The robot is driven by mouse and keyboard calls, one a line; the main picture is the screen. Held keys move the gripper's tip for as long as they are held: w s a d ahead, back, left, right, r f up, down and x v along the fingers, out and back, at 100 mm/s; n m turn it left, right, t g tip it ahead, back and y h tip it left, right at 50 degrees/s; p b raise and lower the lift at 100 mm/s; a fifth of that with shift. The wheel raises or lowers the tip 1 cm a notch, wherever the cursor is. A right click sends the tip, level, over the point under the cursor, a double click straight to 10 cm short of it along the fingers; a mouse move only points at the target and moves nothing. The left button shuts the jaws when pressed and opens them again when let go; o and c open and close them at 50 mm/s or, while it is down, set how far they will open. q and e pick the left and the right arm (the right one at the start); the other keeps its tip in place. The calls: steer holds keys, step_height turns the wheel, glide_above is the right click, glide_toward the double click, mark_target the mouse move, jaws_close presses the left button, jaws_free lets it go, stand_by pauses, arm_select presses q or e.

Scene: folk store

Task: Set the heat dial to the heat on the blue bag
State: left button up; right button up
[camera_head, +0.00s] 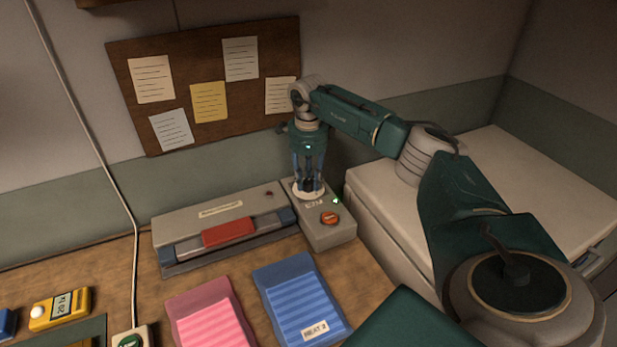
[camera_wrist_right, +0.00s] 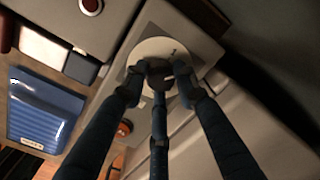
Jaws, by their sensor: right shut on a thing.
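The heat dial (camera_wrist_right: 177,48) is a knob on a pale round plate at the back of a grey control box (camera_head: 327,233). My right gripper (camera_head: 309,190) points down over it, with its fingers shut on the knob. In the right wrist view the fingers (camera_wrist_right: 160,75) close around the dark knob. A "1" shows on the plate; the pointer's setting cannot be told. The blue bag (camera_head: 292,290) lies on the counter with a white label (camera_head: 315,332) reading "HEAT 2". My left gripper is not in view.
A grey sealer (camera_head: 222,228) with a red handle stands left of the control box, which has an orange-red button (camera_head: 329,218) and a green light. A pink bag (camera_head: 208,315) lies left of the blue one. A yellow device (camera_head: 60,308) sits at far left. A pale chest (camera_head: 490,185) stands right.

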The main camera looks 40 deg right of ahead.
mark_target(308, 183)
stand_by(0.3)
steer(key=o, duration=1.1)
steer(key=shift+o, duration=0.2)
step_height(308, 183, up, 12)
steer(key=shift+s+a, duration=0.15)
steer(key=shift+a, duration=0.05)
